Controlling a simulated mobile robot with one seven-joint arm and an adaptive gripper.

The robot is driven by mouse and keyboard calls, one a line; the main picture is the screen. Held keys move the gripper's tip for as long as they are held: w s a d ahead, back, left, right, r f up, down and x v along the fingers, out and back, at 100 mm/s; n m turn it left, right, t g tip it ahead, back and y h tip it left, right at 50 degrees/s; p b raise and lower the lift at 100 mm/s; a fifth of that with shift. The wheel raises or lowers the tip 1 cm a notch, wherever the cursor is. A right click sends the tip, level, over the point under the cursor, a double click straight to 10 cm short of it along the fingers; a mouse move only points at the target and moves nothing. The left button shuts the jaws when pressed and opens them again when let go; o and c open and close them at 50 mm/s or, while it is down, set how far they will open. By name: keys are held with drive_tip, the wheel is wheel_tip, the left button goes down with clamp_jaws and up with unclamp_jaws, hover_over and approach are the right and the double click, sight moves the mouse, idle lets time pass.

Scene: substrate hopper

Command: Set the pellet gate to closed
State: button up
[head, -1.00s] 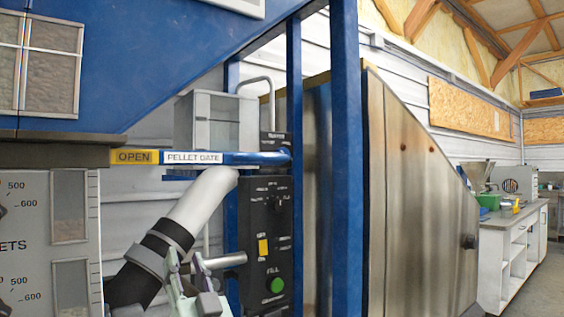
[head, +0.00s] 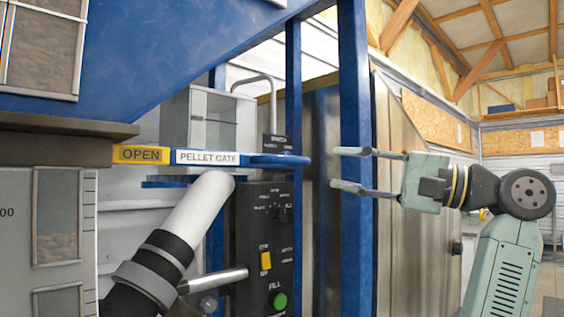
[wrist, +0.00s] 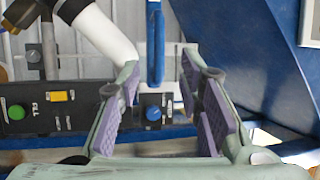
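The pellet gate is a flat bar under the blue hopper, with a white PELLET GATE label (head: 208,158) and a yellow OPEN label (head: 141,154) to its left. Its blue handle end (head: 281,160) sticks out to the right. My gripper (head: 338,168) is open and empty, right of the handle in the head view, fingers pointing left toward it. A gap shows between fingertips and handle there. In the wrist view, the blue handle (wrist: 155,48) appears between the open fingertips (wrist: 161,70); I cannot tell the depth.
A black control panel (head: 265,235) with a yellow switch and green button stands below the handle. A white pipe (head: 193,215) slopes beneath the gate. A blue post (head: 354,90) stands close by my fingers. A steel panel (head: 425,200) is behind my gripper.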

sight(296, 161)
drive_tip(key=p+x, duration=0.2)
drive_tip(key=x, duration=0.8)
drive_tip(key=shift+w+a, duration=0.15)
drive_tip(key=shift+w, duration=0.05)
drive_tip(key=shift+c, duration=0.2)
clamp_jaws()
